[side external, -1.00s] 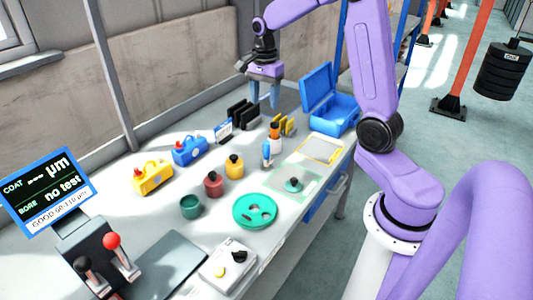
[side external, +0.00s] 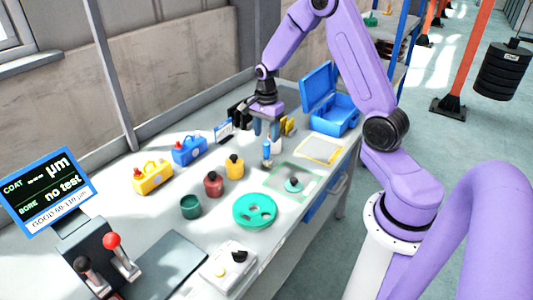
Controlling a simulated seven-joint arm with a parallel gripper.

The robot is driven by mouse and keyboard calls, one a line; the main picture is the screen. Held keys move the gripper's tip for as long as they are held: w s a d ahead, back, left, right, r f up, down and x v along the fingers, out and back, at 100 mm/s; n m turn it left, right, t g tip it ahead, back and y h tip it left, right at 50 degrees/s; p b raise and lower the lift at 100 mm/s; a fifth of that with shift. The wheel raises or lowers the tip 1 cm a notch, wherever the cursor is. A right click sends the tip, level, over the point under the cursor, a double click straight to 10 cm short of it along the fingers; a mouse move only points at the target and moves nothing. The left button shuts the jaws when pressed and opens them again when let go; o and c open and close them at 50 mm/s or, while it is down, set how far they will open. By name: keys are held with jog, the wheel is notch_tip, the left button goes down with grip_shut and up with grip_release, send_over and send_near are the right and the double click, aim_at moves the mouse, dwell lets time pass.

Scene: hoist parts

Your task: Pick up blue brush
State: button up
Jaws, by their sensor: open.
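A small upright blue and white item (side external: 267,151), which looks like the blue brush, stands on the table in the side external view. Its fine shape is too small to tell. My gripper (side external: 266,132) points down with its fingers apart, just behind and above this item in the picture. Nothing is seen held between the fingers. The fingers hide part of the orange and black item behind them. I cannot tell whether a finger touches anything.
Yellow and dark upright pieces (side external: 288,126) stand close to the right of my gripper. An open blue case (side external: 335,115) is further right. Red (side external: 213,184) and yellow (side external: 235,167) pots and a green disc (side external: 254,210) sit nearer. The flat framed panel (side external: 320,149) is low.

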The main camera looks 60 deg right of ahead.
aim_at(266, 142)
jog(key=shift+f, duration=2.6)
grip_shut()
